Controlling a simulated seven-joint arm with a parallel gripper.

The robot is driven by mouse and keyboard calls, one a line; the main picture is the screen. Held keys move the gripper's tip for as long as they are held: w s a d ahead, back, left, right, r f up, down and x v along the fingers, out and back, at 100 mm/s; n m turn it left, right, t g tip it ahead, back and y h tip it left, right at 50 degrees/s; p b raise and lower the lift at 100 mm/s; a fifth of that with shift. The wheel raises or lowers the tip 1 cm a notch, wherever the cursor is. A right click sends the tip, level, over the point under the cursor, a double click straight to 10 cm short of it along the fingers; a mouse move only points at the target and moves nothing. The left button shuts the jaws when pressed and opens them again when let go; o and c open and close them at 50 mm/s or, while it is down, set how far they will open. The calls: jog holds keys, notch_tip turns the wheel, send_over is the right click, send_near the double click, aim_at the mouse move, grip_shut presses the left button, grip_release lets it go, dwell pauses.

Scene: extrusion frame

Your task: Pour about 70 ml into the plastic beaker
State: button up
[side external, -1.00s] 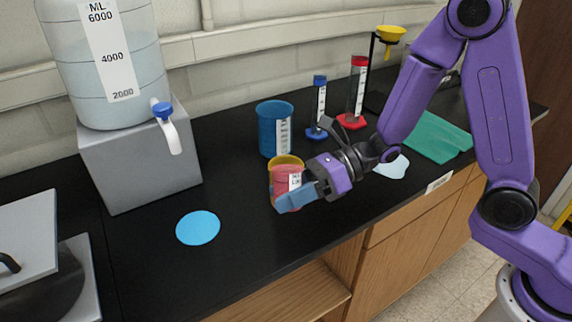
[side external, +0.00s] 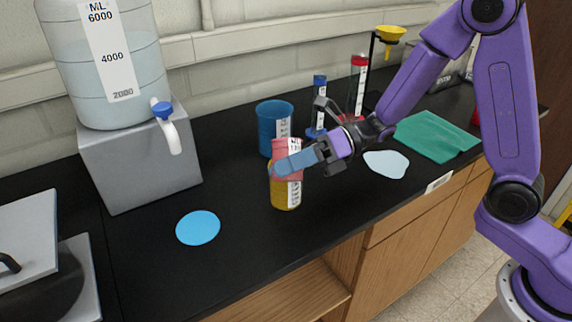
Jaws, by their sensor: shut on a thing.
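My gripper (side external: 300,160) is shut on a translucent red beaker (side external: 287,145) with a white graduated label. The red beaker looks upright and is held up off the bench. A yellow beaker (side external: 282,197) shows just below it in the picture, on the black bench. The red beaker and my gripper's finger hide the yellow one's upper part. I cannot tell whether the red beaker is above it or in front of it. A blue beaker (side external: 270,117) stands behind them. I cannot tell which beaker is the plastic one, nor how much liquid the red one holds.
A large water jug (side external: 65,70) with a blue-handled tap stands on a grey block (side external: 140,175) at left. A light-blue disc (side external: 198,228) lies on the bench. Graduated cylinders (side external: 357,88), a yellow funnel (side external: 390,33), a pale patch (side external: 387,164) and a green cloth (side external: 437,135) are at right.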

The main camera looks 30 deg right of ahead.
jog(key=shift+f+m, duration=0.15)
jog(key=shift+m, duration=0.15)
jog(key=shift+w+d+f+m+y, duration=0.2)
jog(key=shift+w+d+m+y, duration=0.1)
jog(key=shift+m+y, duration=0.1)
dwell(0.6)
jog(key=shift+s+a+r+m, duration=0.15)
jog(key=shift+a+r+m, duration=0.05)
jog(key=shift+m, duration=0.1)
jog(key=shift+r+m+y, duration=0.2)
jog(key=shift+m+y, duration=0.1)
jog(key=shift+m, duration=0.1)
dwell(0.6)
jog(key=shift+f+m+g+y, duration=0.35)
jog(key=shift+m+y, duration=0.15)
jog(key=shift+m, duration=0.3)
dwell(0.4)
jog(key=shift+w+d+r+m+p, duration=0.15)
jog(key=shift+w+r+m, duration=0.1)
jog(key=shift+r, duration=0.15)
jog(key=shift+w+r+m+p, duration=0.15)
jog(key=shift+r+m, duration=0.1)
jog(key=shift+r, duration=0.15)
